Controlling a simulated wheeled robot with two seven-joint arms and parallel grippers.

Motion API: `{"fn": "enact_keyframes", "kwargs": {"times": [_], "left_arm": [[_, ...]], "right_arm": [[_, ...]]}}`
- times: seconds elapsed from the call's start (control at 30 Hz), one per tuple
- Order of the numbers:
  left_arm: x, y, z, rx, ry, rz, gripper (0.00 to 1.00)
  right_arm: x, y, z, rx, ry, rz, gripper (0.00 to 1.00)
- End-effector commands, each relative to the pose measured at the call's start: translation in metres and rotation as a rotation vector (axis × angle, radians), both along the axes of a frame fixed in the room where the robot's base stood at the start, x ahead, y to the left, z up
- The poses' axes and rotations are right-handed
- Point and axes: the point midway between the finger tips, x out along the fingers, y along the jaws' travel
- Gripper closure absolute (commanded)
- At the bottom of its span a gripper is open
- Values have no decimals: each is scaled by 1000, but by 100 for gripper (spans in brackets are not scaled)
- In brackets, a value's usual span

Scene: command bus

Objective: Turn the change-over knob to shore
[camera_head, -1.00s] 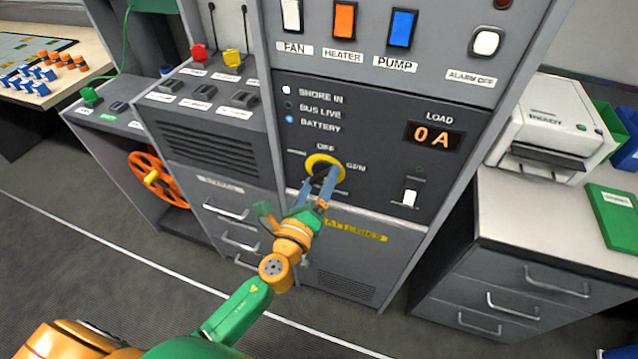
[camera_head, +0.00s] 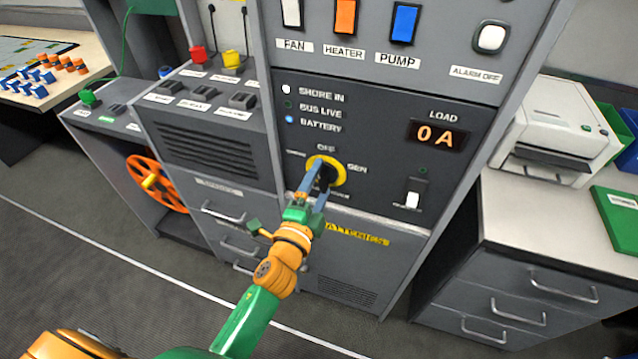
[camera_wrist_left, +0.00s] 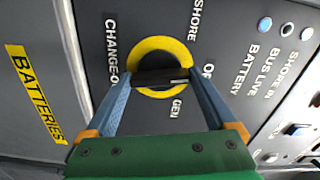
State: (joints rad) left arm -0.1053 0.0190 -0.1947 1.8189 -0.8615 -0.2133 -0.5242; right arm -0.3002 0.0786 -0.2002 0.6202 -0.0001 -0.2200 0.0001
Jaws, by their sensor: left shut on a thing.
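The change-over knob (camera_head: 326,177) is a black bar handle in a yellow ring (camera_head: 341,168) on the dark panel, below the word OFF, with GEN to its right. My left gripper (camera_head: 319,183) reaches it from below, its blue fingers shut on the knob. In the left wrist view the knob (camera_wrist_left: 160,78) lies crosswise between the two fingertips, inside the yellow ring (camera_wrist_left: 155,45). There the panel looks turned: SHORE (camera_wrist_left: 196,20) is at the top and GEN at the lower right. My right gripper is not in view.
The SHORE IN lamp (camera_head: 287,89) is white, BUS LIVE dark, BATTERY (camera_head: 289,119) blue. The load display (camera_head: 437,135) reads 0 A. A white-tipped switch (camera_head: 413,198) stands right of the knob. A printer (camera_head: 550,128) and a worktop are further right.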

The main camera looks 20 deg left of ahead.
Motion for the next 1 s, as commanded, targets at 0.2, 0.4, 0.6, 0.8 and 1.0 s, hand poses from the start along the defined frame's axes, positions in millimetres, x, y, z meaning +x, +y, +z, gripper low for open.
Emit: {"fn": "enact_keyframes", "kwargs": {"times": [0.2, 0.4, 0.6, 0.8, 1.0], "left_arm": [[0, 0, 0, -204, 10, 0, 66], [0, 0, 0, -392, 17, 1, 66], [0, 0, 0, -564, 23, 2, 66], [0, 0, 0, -702, 27, 1, 66], [0, 0, 0, -796, 29, 0, 66]], "right_arm": [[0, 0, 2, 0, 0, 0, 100], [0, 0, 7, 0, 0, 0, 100], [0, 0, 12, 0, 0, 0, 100], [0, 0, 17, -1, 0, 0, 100], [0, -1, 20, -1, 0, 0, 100]]}}
